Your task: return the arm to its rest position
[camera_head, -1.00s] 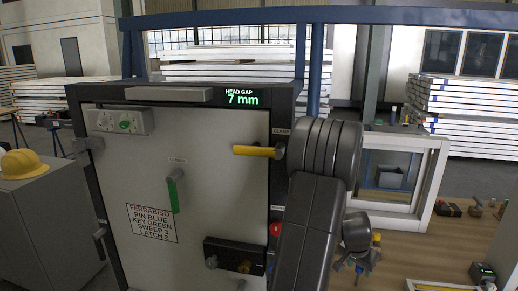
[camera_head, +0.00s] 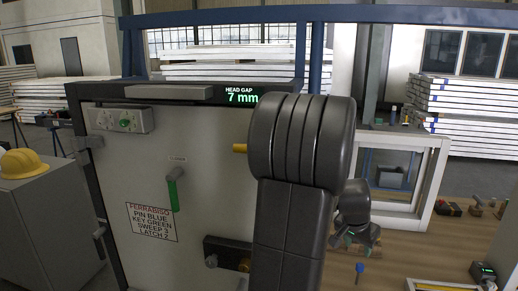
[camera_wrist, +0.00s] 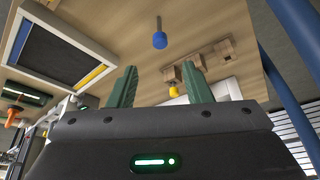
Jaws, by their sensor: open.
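My arm stands in front of the right side of the grey cabinet door (camera_head: 135,180) in the head view and hides part of it. My gripper (camera_head: 358,241) shows small to the right of the arm, above the wooden bench. In the wrist view my gripper (camera_wrist: 158,85) has its two green fingers apart with nothing between them. A blue-headed pin (camera_wrist: 160,40) shows beyond the fingers, and it also shows below the gripper in the head view (camera_head: 360,267). A yellow-headed piece (camera_wrist: 174,88) lies beyond the right finger, apart from it as far as I can tell.
A white window frame (camera_head: 430,185) stands on the bench behind my gripper. The cabinet has a green-gripped handle (camera_head: 173,193), a yellow handle (camera_head: 240,148) partly hidden by my arm, and a "7 mm" display (camera_head: 243,98). A yellow helmet (camera_head: 22,163) sits on a grey box at left.

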